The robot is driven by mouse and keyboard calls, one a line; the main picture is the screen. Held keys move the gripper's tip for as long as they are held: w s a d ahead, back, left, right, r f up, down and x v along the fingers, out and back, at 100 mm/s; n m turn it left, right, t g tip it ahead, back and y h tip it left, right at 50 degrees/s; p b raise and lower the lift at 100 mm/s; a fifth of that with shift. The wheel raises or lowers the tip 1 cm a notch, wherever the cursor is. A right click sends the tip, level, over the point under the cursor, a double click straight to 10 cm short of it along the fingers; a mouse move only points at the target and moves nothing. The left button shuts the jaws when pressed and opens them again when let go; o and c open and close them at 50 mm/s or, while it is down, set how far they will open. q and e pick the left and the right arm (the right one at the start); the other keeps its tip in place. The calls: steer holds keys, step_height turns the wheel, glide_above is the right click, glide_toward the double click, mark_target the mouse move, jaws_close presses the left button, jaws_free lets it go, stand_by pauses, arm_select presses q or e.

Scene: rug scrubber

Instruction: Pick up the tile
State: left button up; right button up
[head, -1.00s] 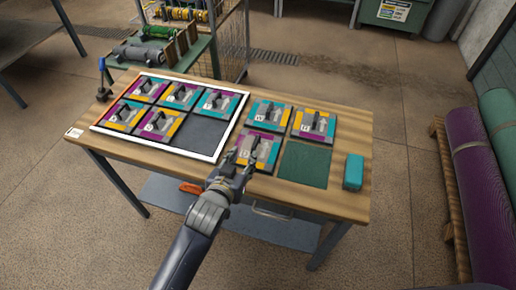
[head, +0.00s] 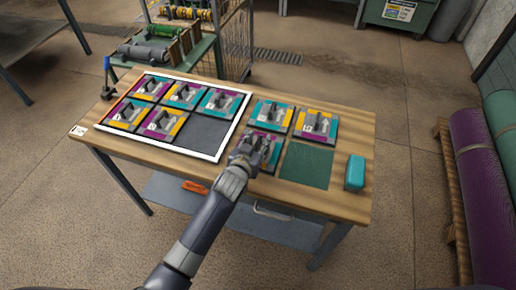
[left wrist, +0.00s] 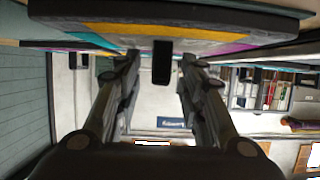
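The tile (head: 272,160) at the lower left of the right-hand group on the workbench is partly hidden by my left gripper (head: 256,145). In the left wrist view my left gripper (left wrist: 156,68) is open, with a finger on each side of the tile's dark handle (left wrist: 162,62) and a gap on both sides. That tile's yellow, teal and purple face (left wrist: 200,34) spans the top of the left wrist view. Two more tiles, an upper left one (head: 264,112) and an upper right one (head: 315,135), lie behind it. My right gripper is not in view.
A white-edged frame (head: 222,158) holds several tiles and has one dark bare spot at its lower right. A green square (head: 306,166) lies bare beside the tile. A teal block (head: 355,172) stands near the bench's (head: 345,206) right end. Rolled rugs (head: 482,185) lie at the right.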

arm_select(q)
steer(key=shift+w+d+f, duration=0.1)
steer(key=shift+w, duration=0.25)
jaws_close()
